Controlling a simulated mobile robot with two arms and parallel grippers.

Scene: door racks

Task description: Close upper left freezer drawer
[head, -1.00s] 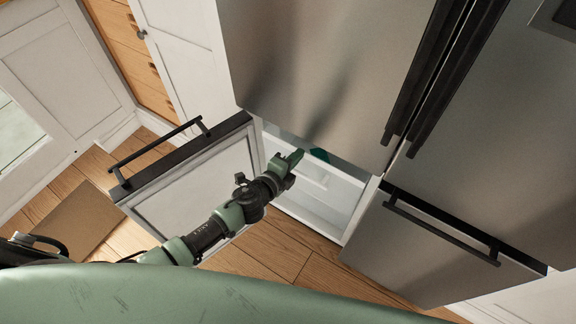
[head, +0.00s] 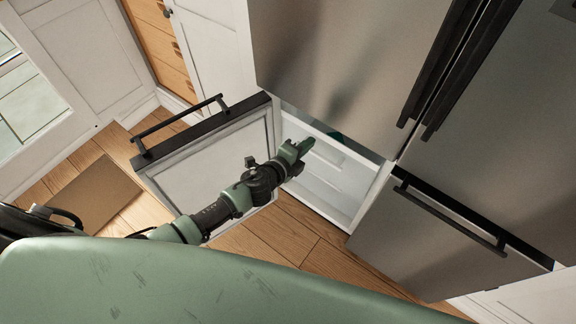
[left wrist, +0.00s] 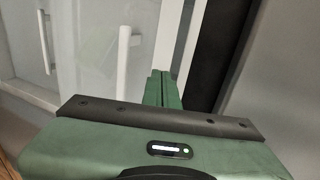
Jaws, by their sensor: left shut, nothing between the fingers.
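The left freezer front (head: 208,160) stands swung open like a door, to the left of its compartment. It has a white inner panel, a dark top edge and a black bar handle (head: 178,127) on its far side. The white compartment (head: 335,170) behind it is open, under the steel upper door. My left gripper (head: 307,146) is shut and empty, at the compartment's opening, just right of the open front's inner face. Whether it touches anything is unclear. In the left wrist view its green fingers (left wrist: 162,88) are together, before pale surfaces with white bar handles (left wrist: 124,62). My right gripper is out of view.
The right freezer front (head: 440,240) is closed, with a black handle (head: 450,217). Steel upper doors (head: 340,60) stand above. White cabinets (head: 205,45) and a brown mat (head: 95,195) lie left. Wooden floor (head: 270,235) is clear below the open front.

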